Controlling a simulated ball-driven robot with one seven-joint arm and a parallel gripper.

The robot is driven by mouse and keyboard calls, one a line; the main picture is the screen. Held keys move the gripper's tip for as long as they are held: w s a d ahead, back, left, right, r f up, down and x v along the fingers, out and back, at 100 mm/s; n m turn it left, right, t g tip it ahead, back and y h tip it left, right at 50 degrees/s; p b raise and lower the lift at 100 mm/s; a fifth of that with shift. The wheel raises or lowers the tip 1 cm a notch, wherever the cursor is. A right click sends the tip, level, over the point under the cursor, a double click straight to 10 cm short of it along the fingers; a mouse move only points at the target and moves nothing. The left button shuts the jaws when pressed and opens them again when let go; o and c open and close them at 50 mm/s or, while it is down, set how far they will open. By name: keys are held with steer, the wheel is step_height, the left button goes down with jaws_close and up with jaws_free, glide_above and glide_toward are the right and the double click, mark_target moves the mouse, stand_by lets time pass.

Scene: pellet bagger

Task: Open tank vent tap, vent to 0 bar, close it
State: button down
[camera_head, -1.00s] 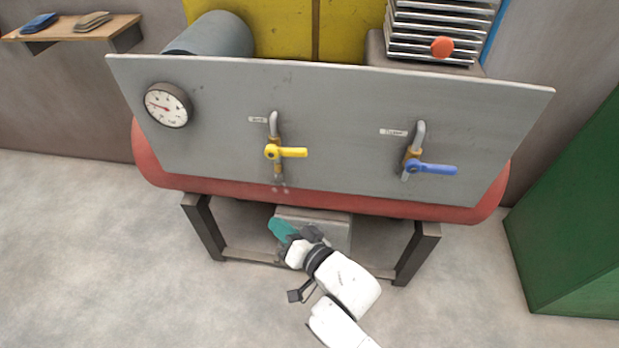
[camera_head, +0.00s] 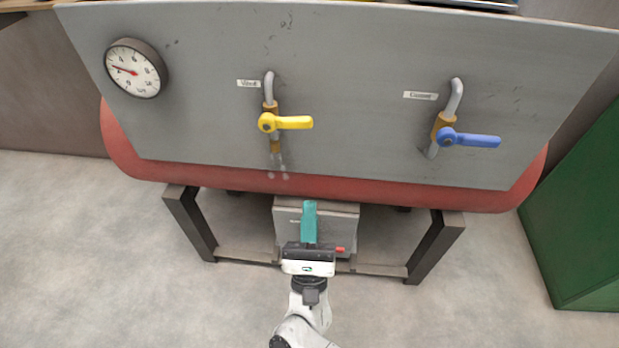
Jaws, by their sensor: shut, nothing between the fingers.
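The yellow vent tap (camera_head: 292,122) is on the grey panel, under a small label that seems to read "Vent" (camera_head: 248,84). Its handle points right, across its upright pipe. Several small pale spots show just below its outlet. The round pressure gauge (camera_head: 136,69) is at the panel's upper left; its red needle points left and slightly up, well above no readable zero mark, and I cannot read the exact value. My gripper (camera_head: 310,204) has teal fingers, shut and empty. It is below the panel's lower edge, below and slightly right of the yellow tap, apart from it.
A blue-handled tap (camera_head: 470,140) is at the panel's right, its handle also pointing right. The red tank (camera_head: 350,190) lies behind the grey panel (camera_head: 360,60). A grey box (camera_head: 346,215) stands in the dark frame below. A green cabinet (camera_head: 580,220) stands at right.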

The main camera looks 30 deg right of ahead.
mark_target(287, 123)
steer(key=s+a+r+p+x, duration=0.1)
steer(key=r+x, duration=0.1)
steer(key=x, duration=1)
steer(key=shift+a, duration=0.15)
steer(key=shift+s+r+n, duration=0.2)
steer(key=shift+n, duration=0.1)
